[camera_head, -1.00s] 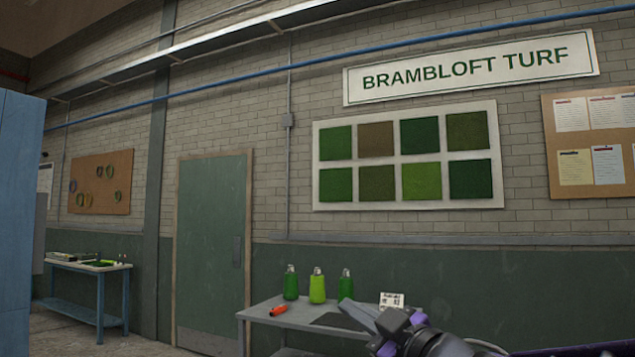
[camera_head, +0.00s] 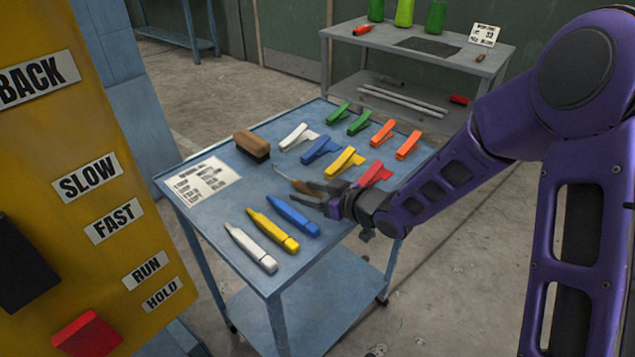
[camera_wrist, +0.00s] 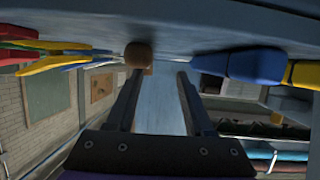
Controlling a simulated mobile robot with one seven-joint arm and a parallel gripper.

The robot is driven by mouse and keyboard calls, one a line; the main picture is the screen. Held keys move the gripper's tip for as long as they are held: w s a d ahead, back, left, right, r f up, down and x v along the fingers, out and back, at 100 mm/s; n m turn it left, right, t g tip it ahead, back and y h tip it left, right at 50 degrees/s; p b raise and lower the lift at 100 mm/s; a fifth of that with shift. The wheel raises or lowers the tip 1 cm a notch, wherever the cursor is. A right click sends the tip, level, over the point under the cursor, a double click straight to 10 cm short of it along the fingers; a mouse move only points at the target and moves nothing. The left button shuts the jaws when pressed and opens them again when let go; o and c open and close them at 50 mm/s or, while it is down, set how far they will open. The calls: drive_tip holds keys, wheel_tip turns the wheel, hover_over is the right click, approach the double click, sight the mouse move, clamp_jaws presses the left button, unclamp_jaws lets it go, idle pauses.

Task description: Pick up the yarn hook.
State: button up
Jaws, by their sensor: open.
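The yarn hook (camera_head: 306,187) lies on the blue table, with a brown handle and what looks like a thin grey shaft pointing to the upper left. My gripper (camera_head: 309,194) is low over the table beside the hook's handle, pointing left, and partly hides it. In the wrist view the two fingers (camera_wrist: 158,76) are apart with nothing visible between them. A rounded brown end, seemingly the hook's handle (camera_wrist: 138,54), shows near the left fingertip. Whether the finger touches it I cannot tell.
On the blue table (camera_head: 190,215), several coloured clips (camera_head: 345,162) lie beyond my gripper, and white, yellow and blue markers (camera_head: 272,232) lie nearer. A brush (camera_head: 252,146) and a printed sheet (camera_head: 203,181) are at the left. A yellow control panel (camera_head: 75,150) stands at far left.

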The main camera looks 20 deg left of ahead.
drive_tip(key=shift+d+f, duration=0.65)
drive_tip(key=shift+f, duration=0.25)
drive_tip(key=shift+d+r, duration=0.15)
drive_tip(key=shift+d, duration=0.15)
drive_tip(key=w+d+p+v, duration=0.1)
drive_tip(key=w+v, duration=0.2)
drive_tip(key=v, duration=1.8)
drive_tip(key=b+x, duration=0.1)
drive_tip(key=x, duration=1)
drive_tip(key=f+b+x, duration=0.1)
drive_tip(key=x, duration=0.5)
drive_tip(key=shift+b, duration=0.3)
drive_tip(key=shift+c, duration=0.2)
clamp_jaws()
